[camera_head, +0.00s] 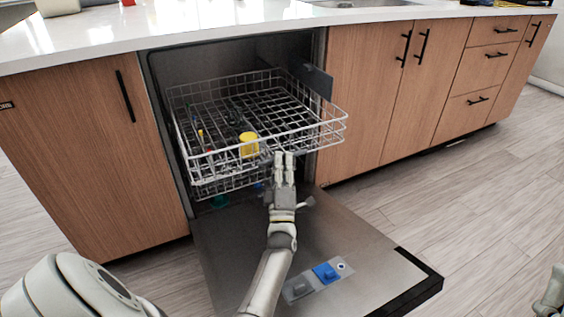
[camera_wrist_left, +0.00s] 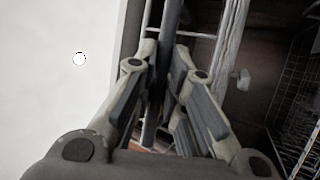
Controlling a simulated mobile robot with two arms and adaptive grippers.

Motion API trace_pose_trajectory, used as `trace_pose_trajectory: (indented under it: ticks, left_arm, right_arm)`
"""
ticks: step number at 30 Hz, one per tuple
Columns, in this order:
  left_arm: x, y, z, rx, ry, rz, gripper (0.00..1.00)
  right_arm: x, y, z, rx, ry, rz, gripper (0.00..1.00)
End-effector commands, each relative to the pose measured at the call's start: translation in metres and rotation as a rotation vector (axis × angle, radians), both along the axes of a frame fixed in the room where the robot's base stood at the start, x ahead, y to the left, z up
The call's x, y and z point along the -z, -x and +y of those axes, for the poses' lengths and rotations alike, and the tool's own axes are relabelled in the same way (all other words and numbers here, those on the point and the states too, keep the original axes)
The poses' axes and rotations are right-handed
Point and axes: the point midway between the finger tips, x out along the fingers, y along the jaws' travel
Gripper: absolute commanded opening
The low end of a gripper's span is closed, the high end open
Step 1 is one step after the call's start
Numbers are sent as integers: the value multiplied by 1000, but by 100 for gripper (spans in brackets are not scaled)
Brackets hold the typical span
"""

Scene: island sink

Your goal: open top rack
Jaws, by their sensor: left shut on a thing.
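The top rack (camera_head: 310,128) is a white wire basket in the dishwasher under the counter. It is slid out partway over the lowered door (camera_head: 225,250). My left gripper (camera_head: 284,157) is at the lower front edge of the rack and is shut on its wire. In the left wrist view the fingers (camera_wrist_left: 165,68) close around a bar between them; its exact part is hard to make out. A pale piece of my right gripper (camera_head: 550,298) shows at the lower right edge, cut off, its fingers unclear.
A yellow cup (camera_head: 249,145) and a few small items are in the rack. The open door holds a blue detergent compartment (camera_head: 326,272). Wooden cabinets (camera_head: 375,90) flank the dishwasher. The white counter (camera_head: 200,22) is above. The floor (camera_head: 470,190) at right is clear.

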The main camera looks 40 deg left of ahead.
Motion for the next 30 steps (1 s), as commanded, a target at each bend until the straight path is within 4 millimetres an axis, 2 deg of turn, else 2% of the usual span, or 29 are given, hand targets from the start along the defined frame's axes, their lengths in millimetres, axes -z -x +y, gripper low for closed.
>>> trace_pose_trajectory:
  ticks: [2,3,5,16,30]
  left_arm:
    - [1,0,0,0,1,1,0]
    - [1,0,0,0,1,1,13]
    - [1,0,0,0,1,1,21]
    - [3,3,-2,0,1,2,21]
    - [37,49,-36,0,2,3,21]
  right_arm:
    - [0,0,0,0,0,0,35]
    - [0,0,0,0,0,-1,35]
    - [0,0,0,0,0,-1,35]
    - [0,0,0,0,0,-1,35]
    - [0,0,0,0,0,-1,35]
